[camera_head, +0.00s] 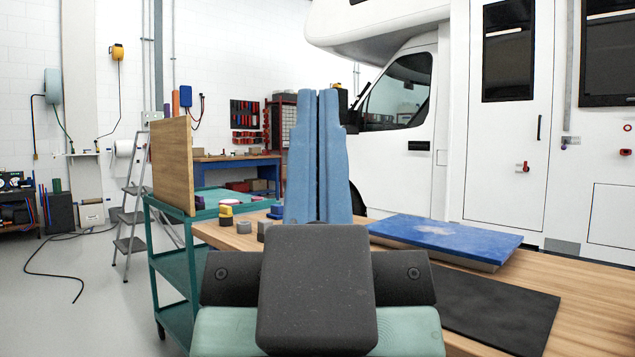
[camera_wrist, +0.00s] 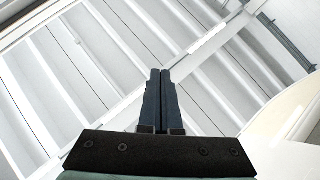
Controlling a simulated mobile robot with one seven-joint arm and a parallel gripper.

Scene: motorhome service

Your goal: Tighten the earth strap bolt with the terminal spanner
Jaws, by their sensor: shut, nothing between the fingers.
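My gripper (camera_head: 318,96) stands upright in the middle of the head view, with its two long blue fingers together and nothing between them. In the wrist view the same fingers (camera_wrist: 160,74) are shut and point at the ceiling. I cannot make out the terminal spanner, the earth strap or its bolt in either view. My gripper and wrist hide part of the wooden workbench (camera_head: 585,285) behind them.
On the bench lie a blue-topped slab (camera_head: 445,236), a black mat (camera_head: 490,305) and small grey blocks (camera_head: 243,227). A green trolley (camera_head: 178,268) with an upright wooden board (camera_head: 172,165) stands left. The white motorhome (camera_head: 400,180) is behind. Floor at far left is mostly open.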

